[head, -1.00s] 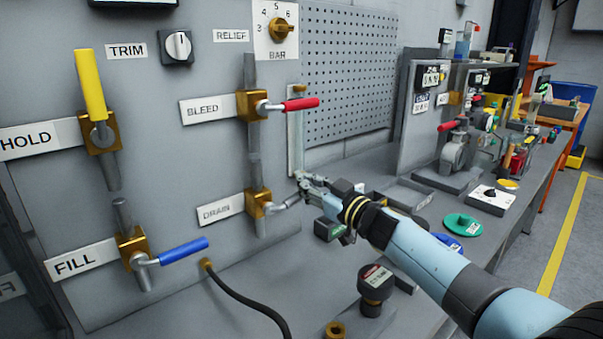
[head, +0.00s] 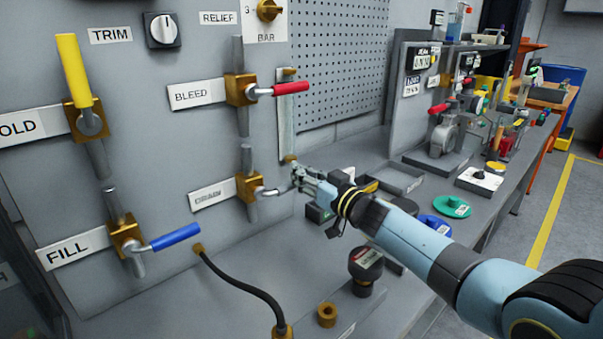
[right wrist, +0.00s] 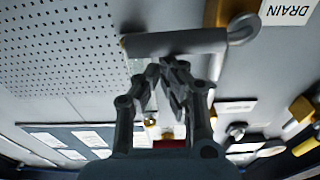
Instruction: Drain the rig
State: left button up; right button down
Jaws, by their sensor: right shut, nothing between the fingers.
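The DRAIN valve (head: 248,188) is a brass body on a grey vertical pipe, with a silver lever (head: 273,191) pointing right. My right gripper (head: 299,178) is at the lever's outer end and hides its grip in the head view. In the right wrist view, the lever's grey grip (right wrist: 172,43) lies across just beyond the fingertips (right wrist: 172,66). The fingers are shut with nothing between them; whether they touch the grip I cannot tell. The DRAIN label (head: 213,194) is left of the valve. My left gripper is not in view.
BLEED valve (head: 240,89) has a red handle pointing right. FILL valve (head: 127,238) has a blue handle pointing right. HOLD valve's yellow handle (head: 73,70) points up. A black hose (head: 245,285) crosses the bench below. A dark knob-like part (head: 365,266) stands near my forearm.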

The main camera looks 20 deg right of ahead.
notch_tip(320, 180, up, 10)
dwell(0.6)
